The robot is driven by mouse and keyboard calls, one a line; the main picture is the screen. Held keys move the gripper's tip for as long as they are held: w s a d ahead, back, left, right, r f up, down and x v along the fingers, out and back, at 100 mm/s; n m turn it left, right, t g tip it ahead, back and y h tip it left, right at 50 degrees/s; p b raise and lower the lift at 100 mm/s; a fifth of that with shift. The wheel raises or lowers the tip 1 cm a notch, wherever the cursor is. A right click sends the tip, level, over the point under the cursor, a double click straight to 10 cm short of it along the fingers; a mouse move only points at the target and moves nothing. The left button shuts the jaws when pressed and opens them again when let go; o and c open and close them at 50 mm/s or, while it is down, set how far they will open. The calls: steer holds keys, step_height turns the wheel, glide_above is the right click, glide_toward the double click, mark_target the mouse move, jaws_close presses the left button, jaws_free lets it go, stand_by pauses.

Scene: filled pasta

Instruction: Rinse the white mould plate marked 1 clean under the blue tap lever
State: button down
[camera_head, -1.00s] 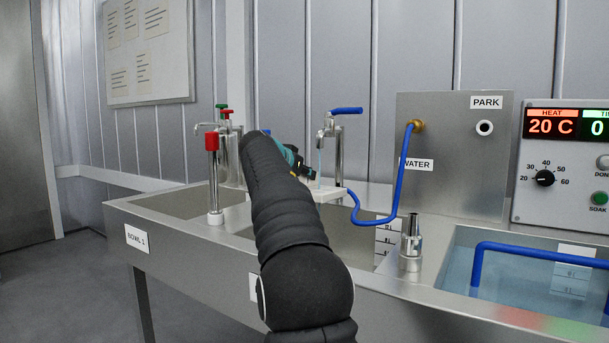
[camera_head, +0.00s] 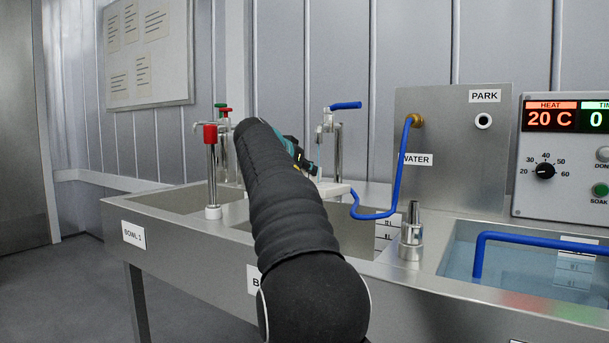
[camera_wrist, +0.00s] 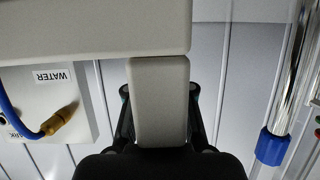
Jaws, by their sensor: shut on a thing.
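The white mould plate (camera_head: 335,189) is held level under the blue-levered tap, over the middle bowl. My arm hides part of it, and no number mark shows. In the wrist view the pale plate (camera_wrist: 90,30) fills the upper left, and its handle (camera_wrist: 160,95) sits between my fingers. My gripper (camera_head: 306,165) is shut on that handle; it also shows in the wrist view (camera_wrist: 160,105). The blue tap lever (camera_head: 346,105) points right. A thin pale-blue streak (camera_head: 319,155) hangs from the spout toward the plate. I cannot tell whether residue is on the plate.
A red-topped post (camera_head: 211,165) stands on the front rim at left. A blue hose (camera_head: 399,180) runs from the WATER panel (camera_head: 450,170) beside the plate. A metal nozzle (camera_head: 411,230) stands on the rim. A water bath (camera_head: 520,265) with a blue rail lies at right.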

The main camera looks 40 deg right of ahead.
steer(key=shift+s+a+r+b, duration=0.2)
steer(key=shift+s+a+b, duration=0.35)
steer(key=shift+s, duration=0.45)
steer(key=shift+s+a+r+b, duration=0.2)
steer(key=shift+s+a+b, duration=0.4)
steer(key=shift+s, duration=0.35)
steer(key=shift+s+a+r+b, duration=0.2)
steer(key=shift+s+a+b, duration=0.35)
steer(key=shift+s, duration=0.45)
steer(key=w+d+p, duration=0.1)
steer(key=w, duration=0.1)
steer(key=w+d+p, duration=0.2)
steer(key=w, duration=0.1)
steer(key=shift+w+d+f+p, duration=0.15)
steer(key=shift+w+f+p, duration=0.15)
steer(key=shift+f+p, duration=0.1)
steer(key=shift+w+d+f, duration=0.2)
steer(key=shift+w+d, duration=0.05)
steer(key=shift+w, duration=0.2)
